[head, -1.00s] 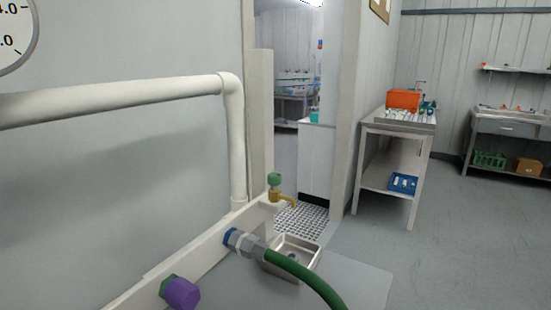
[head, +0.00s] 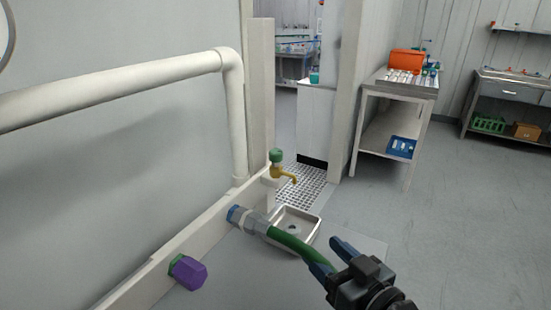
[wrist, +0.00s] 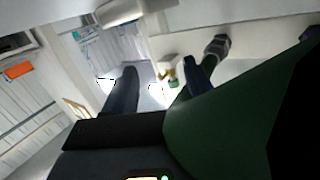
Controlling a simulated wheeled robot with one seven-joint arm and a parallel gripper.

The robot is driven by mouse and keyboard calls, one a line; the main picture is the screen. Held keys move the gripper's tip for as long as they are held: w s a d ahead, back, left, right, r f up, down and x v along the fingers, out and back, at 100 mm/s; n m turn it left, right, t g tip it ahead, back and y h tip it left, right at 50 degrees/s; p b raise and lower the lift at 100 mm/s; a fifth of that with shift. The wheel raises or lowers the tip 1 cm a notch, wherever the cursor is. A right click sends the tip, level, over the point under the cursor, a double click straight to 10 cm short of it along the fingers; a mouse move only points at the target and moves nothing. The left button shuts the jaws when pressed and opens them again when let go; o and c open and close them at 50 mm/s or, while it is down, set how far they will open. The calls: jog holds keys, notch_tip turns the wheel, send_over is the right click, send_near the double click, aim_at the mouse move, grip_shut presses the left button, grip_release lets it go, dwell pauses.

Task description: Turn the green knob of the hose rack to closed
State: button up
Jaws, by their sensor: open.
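The green knob (head: 276,156) sits on top of a small brass tap (head: 283,172) at the far end of the white rack rail (head: 215,220). My gripper (head: 332,258) is in the lower right of the head view, open and empty. It is apart from the knob, to its right and nearer to me. In the wrist view, the fingers of my gripper (wrist: 160,75) point toward the tap, whose green knob (wrist: 174,83) shows small between them. The knob's exact turn position is too small to tell.
A green hose (head: 290,245) runs from a blue-grey coupling (head: 245,218) toward my gripper and fills much of the wrist view's right side. A purple cap (head: 187,272) sits nearer on the rail. A steel basin (head: 296,228) lies below the tap. Floor to the right is clear.

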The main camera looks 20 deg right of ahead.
aim_at(280, 158)
jog(key=w+r+n+y, duration=0.1)
jog(key=w+r, duration=0.2)
jog(key=w+r+n+y, duration=0.1)
jog(key=w+r, duration=0.3)
jog(key=w+r+n+y, duration=0.1)
jog(key=w+r, duration=0.3)
jog(key=shift+w+d+t, duration=0.1)
jog(key=shift+w+t, duration=0.1)
jog(key=shift+t, duration=0.1)
jog(key=shift+p+x, duration=0.9)
jog(key=shift+x, duration=2.9)
jog(key=c, duration=0.9)
jog(key=shift+r+m+h+p, duration=0.3)
jog(key=shift+h+p, duration=0.1)
jog(key=shift+p, duration=0.8)
jog(key=shift+c, duration=0.3)
jog(key=m+h+p, duration=0.2)
jog(key=h+p, duration=0.1)
jog(key=shift+f+t, duration=0.25)
jog(key=shift+t, duration=0.05)
jog(key=shift+h, duration=0.3)
